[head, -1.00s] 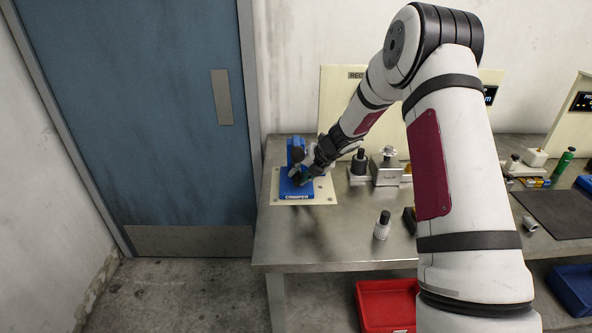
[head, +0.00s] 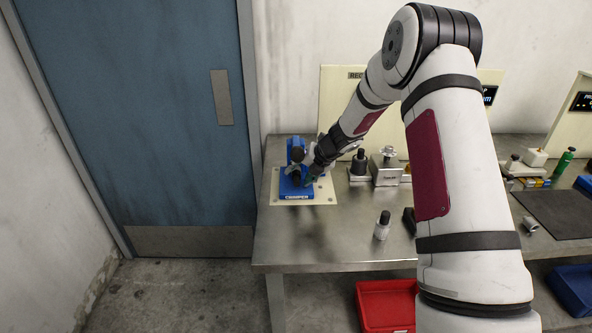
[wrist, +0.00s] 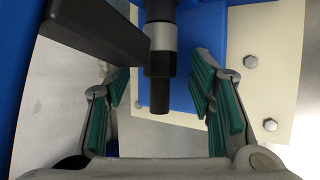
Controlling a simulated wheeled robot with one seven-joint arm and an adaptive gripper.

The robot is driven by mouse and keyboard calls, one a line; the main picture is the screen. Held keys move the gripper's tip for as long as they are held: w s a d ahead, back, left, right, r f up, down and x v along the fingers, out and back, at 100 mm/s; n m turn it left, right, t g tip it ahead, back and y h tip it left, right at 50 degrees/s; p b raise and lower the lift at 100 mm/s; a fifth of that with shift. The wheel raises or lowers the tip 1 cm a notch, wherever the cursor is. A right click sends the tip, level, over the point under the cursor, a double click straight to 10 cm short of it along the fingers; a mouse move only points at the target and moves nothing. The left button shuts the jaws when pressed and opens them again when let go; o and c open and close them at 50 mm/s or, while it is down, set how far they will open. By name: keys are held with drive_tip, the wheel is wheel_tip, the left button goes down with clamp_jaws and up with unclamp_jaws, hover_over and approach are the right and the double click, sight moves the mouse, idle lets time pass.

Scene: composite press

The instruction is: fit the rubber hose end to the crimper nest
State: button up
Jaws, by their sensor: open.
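The blue crimper (head: 290,190) stands on a pale plate at the left end of the bench; its blue body also fills the upper part of the wrist view (wrist: 212,30). A black cylindrical piece with a light grey band (wrist: 161,62), apparently the hose end, shows at the crimper in the wrist view. My gripper (wrist: 160,103) is open, its green-padded fingers on either side of this piece with gaps on both sides. In the head view my gripper (head: 310,175) is at the crimper's right side. Whether the piece is fully seated in the nest is hidden.
A dark bar (wrist: 95,38) crosses the upper left of the wrist view, close to the left finger. A white bottle with a black cap (head: 382,228) stands near the bench front. Metal fixtures (head: 386,168) stand right of the crimper.

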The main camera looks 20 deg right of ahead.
drive_tip(key=v, duration=1.2)
